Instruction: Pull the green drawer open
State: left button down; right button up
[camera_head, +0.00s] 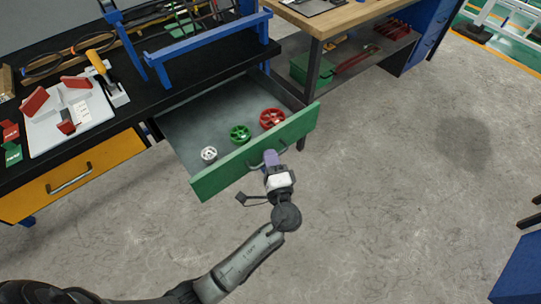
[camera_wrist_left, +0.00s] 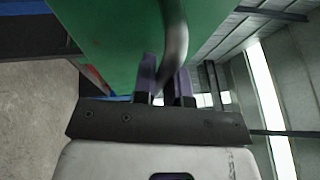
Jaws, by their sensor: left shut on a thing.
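The green drawer (camera_head: 250,158) stands pulled out from under the black workbench, its grey inside showing. Its metal handle (camera_wrist_left: 176,40) passes between the purple fingers in the left wrist view. My left gripper (camera_head: 270,158) is at the drawer front, shut on the handle; it also shows in the left wrist view (camera_wrist_left: 165,80). The gripper hides part of the handle in the head view. Inside the drawer lie a white wheel-like part (camera_head: 209,154), a green one (camera_head: 240,133) and a red one (camera_head: 272,118). My right gripper is not in view.
A yellow drawer (camera_head: 75,178) is shut at the left under the black bench (camera_head: 190,72). A wooden-topped bench (camera_head: 345,14) with a green box (camera_head: 310,70) on its lower shelf stands to the right. The concrete floor in front is clear.

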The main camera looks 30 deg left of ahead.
pick_arm(q)
jog(key=c, duration=1.5)
grip_release()
jog(key=shift+o, duration=0.2)
jog(key=shift+s+d, duration=0.1)
jog(key=shift+d, duration=0.05)
jog(key=p+v, duration=0.2)
jog(key=v, duration=1.1)
jog(key=shift+s+d, duration=0.2)
jog(key=shift+f, duration=0.15)
